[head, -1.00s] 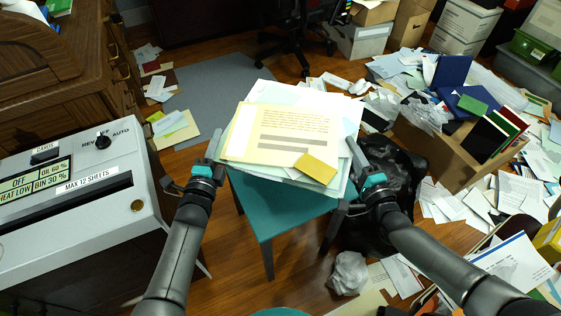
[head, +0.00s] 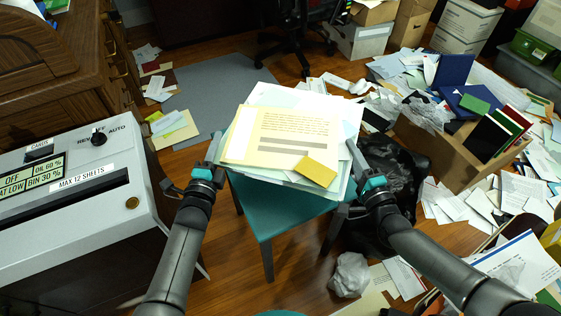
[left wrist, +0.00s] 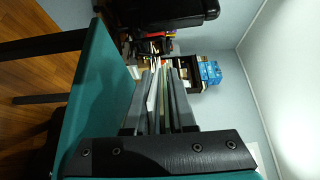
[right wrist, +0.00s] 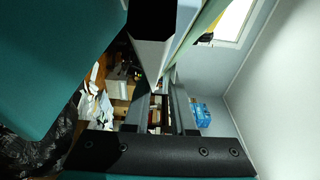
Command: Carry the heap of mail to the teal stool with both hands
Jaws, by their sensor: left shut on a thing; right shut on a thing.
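The heap of mail (head: 275,132) is a loose stack of white, pale green and cream papers with a small yellow envelope (head: 317,171) on top. It is over the seat of the teal stool (head: 270,211), whose front part and legs show below it. I cannot tell whether the heap touches the seat. My left gripper (head: 212,152) is shut on the heap's left edge; sheets show between its fingers in the left wrist view (left wrist: 160,105). My right gripper (head: 356,158) is shut on the heap's right edge. The teal seat also shows in the right wrist view (right wrist: 45,65).
A grey shredder (head: 90,200) stands at left, near my left arm. A black trash bag (head: 400,180) lies right of the stool. A cardboard box (head: 455,150) and scattered papers cover the right floor. Crumpled paper (head: 349,275) lies in front.

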